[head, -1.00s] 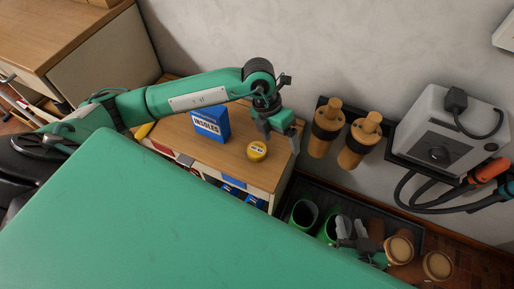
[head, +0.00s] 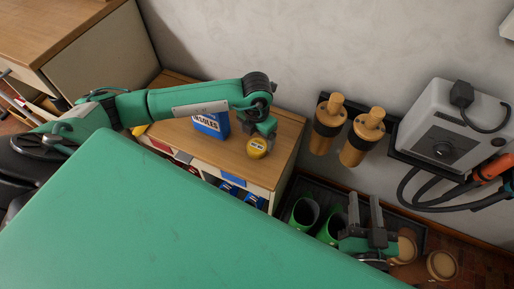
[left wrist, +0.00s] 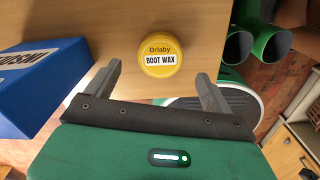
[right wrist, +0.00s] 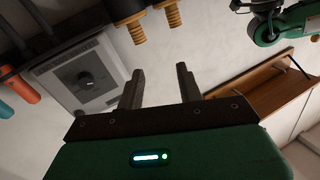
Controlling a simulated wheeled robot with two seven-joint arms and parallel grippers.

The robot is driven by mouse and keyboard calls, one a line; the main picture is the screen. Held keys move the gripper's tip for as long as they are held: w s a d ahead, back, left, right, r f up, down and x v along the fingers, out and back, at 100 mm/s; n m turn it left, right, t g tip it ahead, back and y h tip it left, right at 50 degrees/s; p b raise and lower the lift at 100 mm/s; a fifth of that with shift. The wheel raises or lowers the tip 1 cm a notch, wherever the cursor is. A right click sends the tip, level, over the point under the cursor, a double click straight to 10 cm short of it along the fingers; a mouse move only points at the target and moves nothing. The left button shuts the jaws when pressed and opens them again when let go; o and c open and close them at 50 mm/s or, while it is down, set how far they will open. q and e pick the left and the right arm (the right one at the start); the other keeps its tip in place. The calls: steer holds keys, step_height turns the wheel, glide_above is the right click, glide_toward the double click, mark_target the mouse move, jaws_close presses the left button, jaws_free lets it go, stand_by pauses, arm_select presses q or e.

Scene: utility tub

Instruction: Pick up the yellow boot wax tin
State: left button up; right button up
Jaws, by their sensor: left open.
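The yellow boot wax tin (head: 257,148) stands on the wooden top of a low cabinet, to the right of the blue insoles box. In the left wrist view the tin (left wrist: 160,54) shows its label upright, beyond and between the fingertips. My left gripper (left wrist: 158,85) is open and empty, with a finger on either side of the line to the tin.
The blue insoles box (head: 211,124) stands left of the tin. Wooden-handled tools (head: 330,125) and a grey box (head: 450,130) are on the wall.

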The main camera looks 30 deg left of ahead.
mark_target(257, 146)
arm_select(q)
step_height(257, 146, down, 5)
steer(key=shift+w+r+b, duration=0.15)
steer(key=shift+r+b, duration=0.05)
steer(key=shift+b, duration=0.3)
arm_select(e)
steer(key=r+t, duration=0.1)
steer(key=w+d+r+t, duration=0.1)
steer(key=r, duration=0.1)
steer(key=r+t, duration=0.1)
steer(key=r, duration=0.1)
steer(key=shift+w+d+r, duration=0.25)
steer(key=shift+w, duration=0.05)
arm_select(q)
steer(key=c, duration=1.1)
